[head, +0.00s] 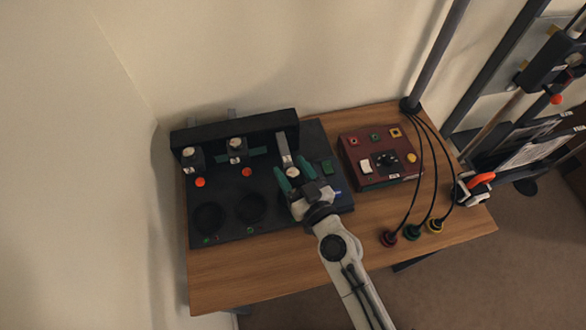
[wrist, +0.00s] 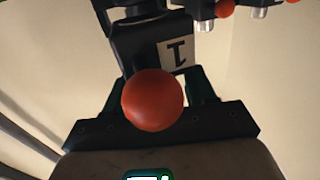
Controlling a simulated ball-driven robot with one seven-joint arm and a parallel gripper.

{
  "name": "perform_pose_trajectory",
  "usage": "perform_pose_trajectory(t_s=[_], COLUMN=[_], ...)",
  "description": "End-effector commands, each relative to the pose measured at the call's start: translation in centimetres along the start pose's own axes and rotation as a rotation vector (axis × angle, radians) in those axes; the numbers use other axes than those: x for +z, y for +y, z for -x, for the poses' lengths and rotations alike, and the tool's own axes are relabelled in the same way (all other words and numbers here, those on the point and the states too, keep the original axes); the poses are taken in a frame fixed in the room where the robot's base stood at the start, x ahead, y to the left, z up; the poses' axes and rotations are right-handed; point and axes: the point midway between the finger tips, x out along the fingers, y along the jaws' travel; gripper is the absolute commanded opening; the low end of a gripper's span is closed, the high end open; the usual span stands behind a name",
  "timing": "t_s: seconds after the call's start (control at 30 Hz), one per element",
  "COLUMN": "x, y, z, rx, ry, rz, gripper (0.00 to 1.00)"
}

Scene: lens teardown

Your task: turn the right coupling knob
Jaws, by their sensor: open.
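A black fixture (head: 270,215) carries a row of coupling stations. The right coupling's pale round cap (head: 293,172) shows between the green fingers of my gripper (head: 292,174). My gripper (wrist: 157,88) is open, with one dark finger on each side of the ball and block. I cannot tell whether the fingers touch it. My gripper hides the right station's lower part in the head view.
The left coupling (head: 193,155) and middle coupling (head: 237,147) have orange balls below them. A dark red control box (head: 380,158) stands right of the fixture. Cables run from a pole to coloured plugs (head: 412,231). The wooden table (head: 240,285) is clear at the front.

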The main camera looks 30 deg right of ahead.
Motion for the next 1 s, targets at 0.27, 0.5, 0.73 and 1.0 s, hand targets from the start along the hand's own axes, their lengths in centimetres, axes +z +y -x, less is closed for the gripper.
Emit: perform_pose_trajectory(t_s=[0.27,0.5,0.73,1.0], x=[-0.01,-0.02,-0.08,-0.34], y=[0.00,-0.01,-0.01,0.01], z=[0.03,0.03,0.04,0.04], rx=[0.000,0.000,0.006,0.086], ry=[0.000,0.000,0.000,0.000], rz=[0.000,0.000,0.000,0.001], gripper=[0.35,0.12,0.06,0.06])
